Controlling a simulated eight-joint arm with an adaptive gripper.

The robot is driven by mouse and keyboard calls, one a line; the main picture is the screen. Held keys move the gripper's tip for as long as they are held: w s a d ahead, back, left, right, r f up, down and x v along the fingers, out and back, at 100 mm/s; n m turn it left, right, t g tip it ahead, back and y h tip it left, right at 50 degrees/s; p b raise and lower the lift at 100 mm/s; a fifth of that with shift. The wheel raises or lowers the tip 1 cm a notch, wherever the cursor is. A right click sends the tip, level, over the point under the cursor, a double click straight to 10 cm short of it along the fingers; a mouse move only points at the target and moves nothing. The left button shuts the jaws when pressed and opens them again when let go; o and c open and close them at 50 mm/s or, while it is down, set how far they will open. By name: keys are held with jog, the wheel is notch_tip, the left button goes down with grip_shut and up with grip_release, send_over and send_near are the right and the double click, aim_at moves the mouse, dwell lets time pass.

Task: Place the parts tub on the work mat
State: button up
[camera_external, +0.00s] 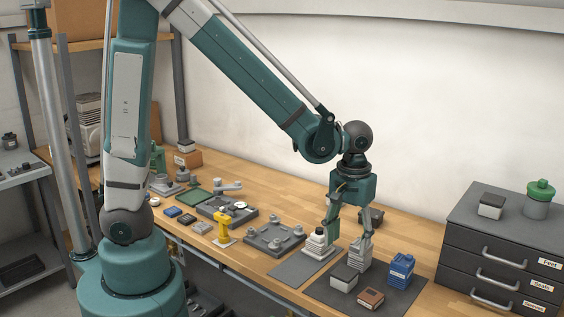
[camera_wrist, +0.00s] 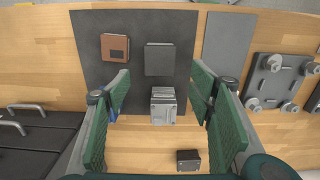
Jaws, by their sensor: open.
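My gripper (camera_external: 346,240) points down over the back of the dark work mat (camera_external: 395,298), open. In the wrist view its fingers (camera_wrist: 160,92) stand either side of a grey ribbed block (camera_wrist: 163,112), with no visible contact. A small dark box (camera_external: 371,217) lies on bare wood behind the mat; it also shows in the wrist view (camera_wrist: 188,160). It may be the parts tub, but no label settles this. The mat (camera_wrist: 95,80) also bears a dark-lidded box (camera_external: 343,279), a brown box (camera_external: 370,298) and a blue container (camera_external: 401,266), mostly hidden behind a finger in the wrist view.
A lighter grey mat (camera_external: 290,272) lies left, with a white stacked piece (camera_external: 316,243) beside my left finger. Further left are a knobbed plate (camera_external: 272,238) and a yellow tool (camera_external: 223,228). A drawer cabinet (camera_external: 500,250) stands right. Bare wood runs along the wall.

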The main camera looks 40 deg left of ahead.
jog(key=w+a+r+t, duration=0.15)
jog(key=a+r, duration=0.35)
jog(key=a, duration=0.5)
jog(key=a+r+t+h, duration=0.15)
jog(key=a+r, duration=0.25)
jog(key=a, duration=0.5)
jog(key=w+a+r+t, duration=0.15)
jog(key=a+r, duration=0.35)
jog(key=a, duration=0.5)
jog(key=s+a+r+t+y, duration=0.1)
jog(key=s+a, duration=0.3)
jog(key=a, duration=0.6)
jog(key=shift+s+a+r+t, duration=0.3)
jog(key=shift+r+t, duration=0.25)
jog(key=shift+t, duration=0.3)
